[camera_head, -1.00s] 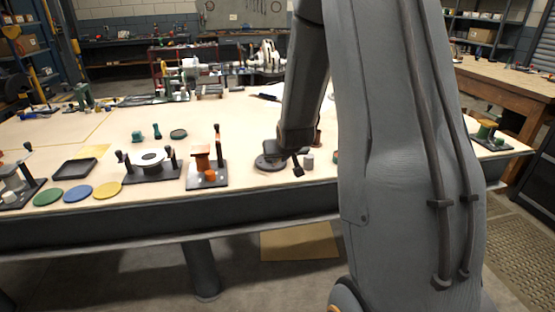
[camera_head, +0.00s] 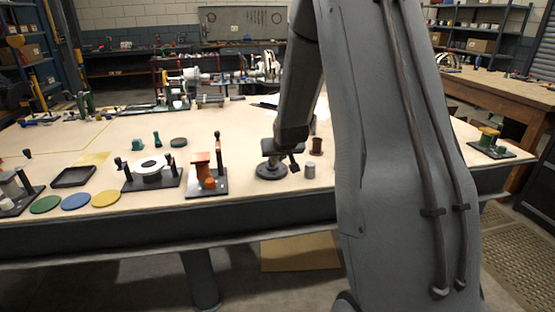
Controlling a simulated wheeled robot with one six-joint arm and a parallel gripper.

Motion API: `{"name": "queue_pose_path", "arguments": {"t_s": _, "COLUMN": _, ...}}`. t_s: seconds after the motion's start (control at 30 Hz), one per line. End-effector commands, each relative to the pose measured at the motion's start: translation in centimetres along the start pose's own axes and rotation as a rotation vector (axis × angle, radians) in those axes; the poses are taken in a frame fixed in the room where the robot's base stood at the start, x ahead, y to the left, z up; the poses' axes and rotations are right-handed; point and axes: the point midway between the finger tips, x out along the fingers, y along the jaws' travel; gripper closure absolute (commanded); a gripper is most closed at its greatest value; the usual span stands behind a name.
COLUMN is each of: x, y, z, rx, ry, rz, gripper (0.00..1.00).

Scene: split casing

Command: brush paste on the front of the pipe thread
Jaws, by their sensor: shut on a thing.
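My gripper (camera_head: 280,150) is above the front part of the table, at the lower end of my arm. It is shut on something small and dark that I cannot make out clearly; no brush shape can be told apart. A dark round disc-like base (camera_head: 271,173) stands on the table just under the gripper. A small grey cylinder (camera_head: 310,171) stands upright to its right, and a brown spool-shaped piece (camera_head: 316,147) stands behind that. I cannot tell which piece carries the pipe thread or where the paste is; my arm hides part of the table.
To the left stand an orange-brown fixture on a dark plate (camera_head: 206,188), a white ring on a dark stand (camera_head: 152,167) and several coloured discs (camera_head: 76,201).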

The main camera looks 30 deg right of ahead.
Motion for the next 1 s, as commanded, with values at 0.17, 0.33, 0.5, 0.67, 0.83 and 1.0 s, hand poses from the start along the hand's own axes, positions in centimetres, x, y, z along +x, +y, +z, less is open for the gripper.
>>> {"name": "queue_pose_path", "arguments": {"t_s": 0.17, "x": -0.01, "y": 0.0, "z": -0.02, "rx": 0.0, "ry": 0.0, "rz": 0.0, "gripper": 1.0}}
{"name": "queue_pose_path", "arguments": {"t_s": 0.33, "x": -0.02, "y": 0.0, "z": -0.01, "rx": 0.0, "ry": 0.0, "rz": 0.0, "gripper": 1.0}}
{"name": "queue_pose_path", "arguments": {"t_s": 0.5, "x": 0.06, "y": 0.0, "z": -0.09, "rx": 0.0, "ry": 0.001, "rz": 0.0, "gripper": 1.0}}
{"name": "queue_pose_path", "arguments": {"t_s": 0.67, "x": 0.23, "y": 0.0, "z": -0.26, "rx": 0.0, "ry": 0.001, "rz": 0.0, "gripper": 1.0}}
{"name": "queue_pose_path", "arguments": {"t_s": 0.83, "x": 0.4, "y": 0.0, "z": -0.43, "rx": 0.0, "ry": 0.001, "rz": 0.0, "gripper": 1.0}}
{"name": "queue_pose_path", "arguments": {"t_s": 1.0, "x": 0.55, "y": 0.0, "z": -0.57, "rx": 0.0, "ry": 0.001, "rz": 0.0, "gripper": 1.0}}
